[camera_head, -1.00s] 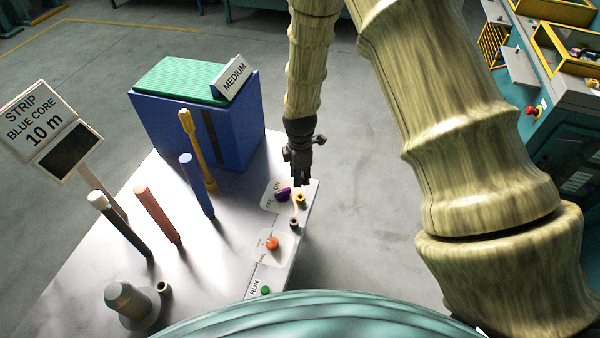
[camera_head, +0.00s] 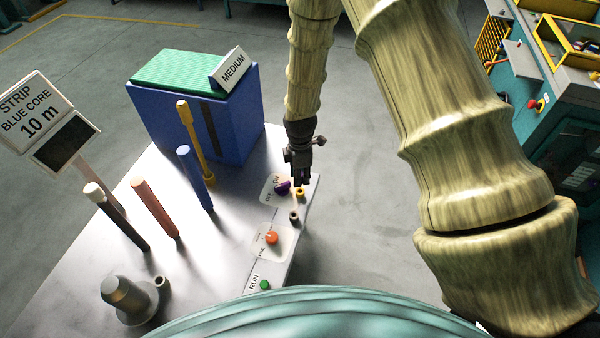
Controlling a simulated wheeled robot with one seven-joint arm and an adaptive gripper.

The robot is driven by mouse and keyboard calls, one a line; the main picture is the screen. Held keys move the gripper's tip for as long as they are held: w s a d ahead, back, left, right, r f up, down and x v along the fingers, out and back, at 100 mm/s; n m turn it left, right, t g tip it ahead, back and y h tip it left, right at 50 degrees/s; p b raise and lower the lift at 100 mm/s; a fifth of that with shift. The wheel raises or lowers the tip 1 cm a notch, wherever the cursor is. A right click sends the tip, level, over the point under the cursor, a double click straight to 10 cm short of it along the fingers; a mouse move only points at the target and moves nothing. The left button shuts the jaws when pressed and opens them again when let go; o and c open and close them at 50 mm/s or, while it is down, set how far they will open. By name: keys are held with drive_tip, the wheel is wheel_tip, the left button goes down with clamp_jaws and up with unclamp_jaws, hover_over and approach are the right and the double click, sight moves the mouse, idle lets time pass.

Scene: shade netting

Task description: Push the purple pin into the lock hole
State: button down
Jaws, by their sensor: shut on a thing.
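My gripper (camera_head: 301,180) points down over the right edge of the control panel, shut on the purple pin. The pin is small and mostly hidden between the dark fingers. Just below the fingertips is a yellow-rimmed hole (camera_head: 300,192), which looks like the lock hole. The fingertips seem very close to it in the picture; I cannot tell whether the pin touches it or is inside. A round purple knob (camera_head: 282,187) sits left of the fingers on the white ON/OFF plate (camera_head: 268,196).
Several upright rods, including a blue one (camera_head: 196,178), stand to the left. A blue box (camera_head: 190,125) stands behind. Open floor lies right of the panel.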

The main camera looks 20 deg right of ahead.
drive_tip(key=shift+f, duration=0.75)
drive_tip(key=shift+f+b, duration=0.85)
drive_tip(key=shift+f, duration=0.8)
idle(1.3)
drive_tip(key=c, duration=1.1)
unclamp_jaws()
drive_tip(key=shift+r, duration=0.1)
wheel_tip(320, 180, up, 12)
drive_tip(key=shift+f, duration=0.1)
